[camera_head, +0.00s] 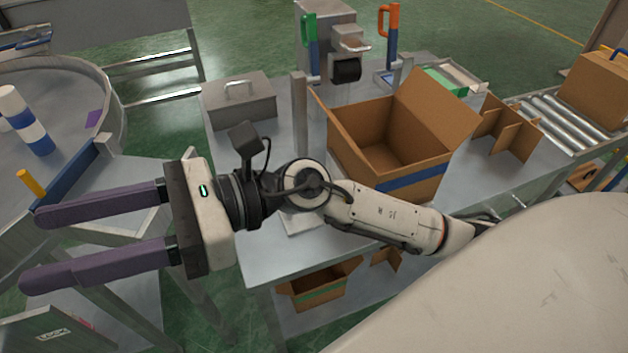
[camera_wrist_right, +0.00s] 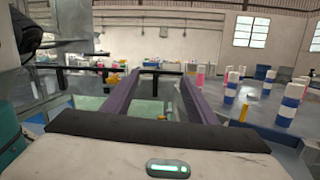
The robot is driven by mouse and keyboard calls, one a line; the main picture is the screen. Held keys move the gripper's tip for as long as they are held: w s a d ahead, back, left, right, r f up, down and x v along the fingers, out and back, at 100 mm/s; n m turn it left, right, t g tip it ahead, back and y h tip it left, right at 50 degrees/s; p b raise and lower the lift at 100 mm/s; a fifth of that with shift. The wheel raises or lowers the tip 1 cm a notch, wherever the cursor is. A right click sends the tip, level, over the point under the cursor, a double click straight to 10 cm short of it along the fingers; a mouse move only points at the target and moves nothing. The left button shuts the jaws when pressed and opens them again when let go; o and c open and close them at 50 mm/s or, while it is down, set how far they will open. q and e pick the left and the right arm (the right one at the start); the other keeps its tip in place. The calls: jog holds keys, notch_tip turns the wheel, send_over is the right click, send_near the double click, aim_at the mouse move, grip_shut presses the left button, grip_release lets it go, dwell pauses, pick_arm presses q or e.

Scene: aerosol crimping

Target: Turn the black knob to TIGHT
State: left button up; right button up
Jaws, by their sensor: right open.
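My right gripper (camera_head: 32,249) is at the left of the head view, with its two long purple fingers wide apart and nothing between them. The fingers point left, toward the round grey table. In the right wrist view, the same open fingers (camera_wrist_right: 157,88) reach forward toward the room. No TIGHT mark is readable. The gripper is well apart from this part. My left gripper is not in view.
An open cardboard box (camera_head: 395,140) and a grey lidded metal box (camera_head: 239,101) stand on the metal bench (camera_head: 262,262). A round table (camera_head: 112,125) at left carries blue and white cans (camera_head: 28,122). A roller conveyor (camera_head: 560,120) is at right.

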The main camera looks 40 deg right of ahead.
jog(key=w+d+f+n+g+h, duration=0.1)
jog(key=w+d+f+n+h, duration=0.1)
jog(key=d+f+n+h, duration=0.55)
jog(key=w+d+f+n+g+h, duration=0.15)
jog(key=f+h, duration=0.25)
jog(key=f, duration=0.6)
jog(key=w+d+n+t+h, duration=0.15)
jog(key=d+h, duration=0.25)
jog(key=d, duration=0.4)
jog(key=w+d+h, duration=0.3)
jog(key=d+h, duration=0.1)
jog(key=d, duration=0.5)
jog(key=w+d+t+h, duration=0.15)
jog(key=d+h, duration=0.25)
jog(key=d, duration=0.4)
jog(key=shift+g, duration=0.55)
jog(key=x, duration=0.5)
jog(key=p+x, duration=0.1)
jog(key=x, duration=0.2)
jog(key=shift+w+a+f, duration=0.1)
jog(key=shift+w+f, duration=0.1)
jog(key=shift+w, duration=0.2)
jog(key=shift+w+f, duration=0.2)
jog(key=shift+f, duration=0.5)
